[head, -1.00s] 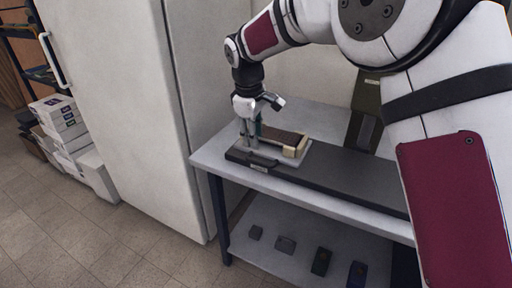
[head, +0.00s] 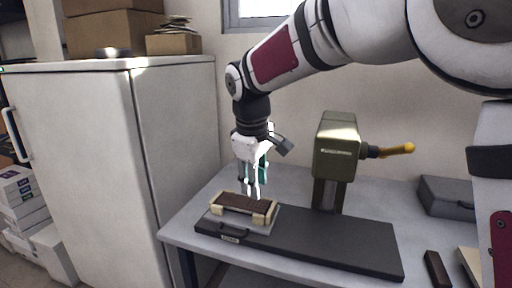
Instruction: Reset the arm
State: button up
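My arm reaches in from the upper right, and my gripper (head: 252,193) hangs pointing down over the table. Its fingertips are just above or behind a dark brown block with pale ends (head: 243,203); the exact gap is hard to judge. A teal patch shows beside the fingers, and I cannot tell whether it is part of the gripper. The fingers look close together, but their opening is unclear. The block lies on a light plate (head: 229,221) at the left end of a long dark board (head: 335,246).
The board lies on a grey table (head: 388,222). A dark case (head: 448,195) is at right. A tall white cabinet (head: 115,160) stands left, carrying cardboard boxes (head: 112,30).

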jog(key=s+d+r+m+p, duration=0.2)
jog(key=s+d+r+m, duration=0.1)
jog(key=s+d+r, duration=0.3)
jog(key=s+d+r+m+p, duration=0.1)
jog(key=s+d+r+m, duration=0.15)
jog(key=s+d, duration=0.55)
jog(key=s+d+m+p, duration=0.2)
jog(key=s+d+m, duration=0.1)
jog(key=s, duration=0.7)
jog(key=s+d+m+t+p, duration=0.1)
jog(key=s+d+m+p, duration=0.1)
jog(key=s, duration=0.8)
jog(key=shift+d+f+m+t+y, duration=0.3)
jog(key=shift+d+f+m, duration=0.2)
jog(key=shift+d, duration=0.3)
